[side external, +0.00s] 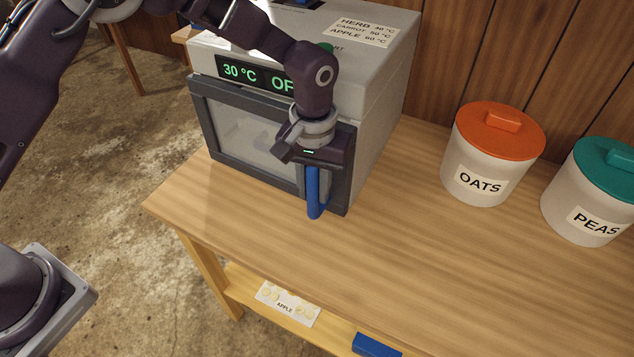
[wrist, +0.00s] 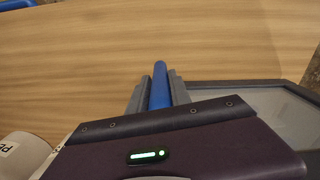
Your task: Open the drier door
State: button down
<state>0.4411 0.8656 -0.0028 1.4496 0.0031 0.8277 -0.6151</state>
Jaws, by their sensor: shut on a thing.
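The drier (side external: 375,110) is a grey box on the wooden bench, with a display reading 30 °C and OF, the rest hidden by my arm. Its dark-framed door (side external: 240,138) has a pale window and looks closed, flush with the front. The blue vertical handle (side external: 313,195) is at the door's right side. My gripper (side external: 312,168) is at the handle, its fingers largely hidden in the side view. In the wrist view my gripper (wrist: 158,92) has its grey fingers on both sides of the blue handle (wrist: 159,85), shut on it. The door frame (wrist: 235,87) shows at the right.
An orange-lidded OATS jar (side external: 480,165) and a green-lidded PEAS jar (side external: 590,205) stand right of the drier. The bench top (side external: 400,240) before them is clear.

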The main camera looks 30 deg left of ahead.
jog(key=s+a+m, duration=0.4)
jog(key=s+a, duration=0.3)
jog(key=s, duration=0.3)
jog(key=s+a+m, duration=0.5)
jog(key=s+a, duration=0.3)
jog(key=s, duration=0.3)
jog(key=shift+s+a, duration=0.3)
jog(key=c, duration=1.5)
grip_release()
jog(key=shift+o, duration=1.2)
notch_tip(320, 180, up, 7)
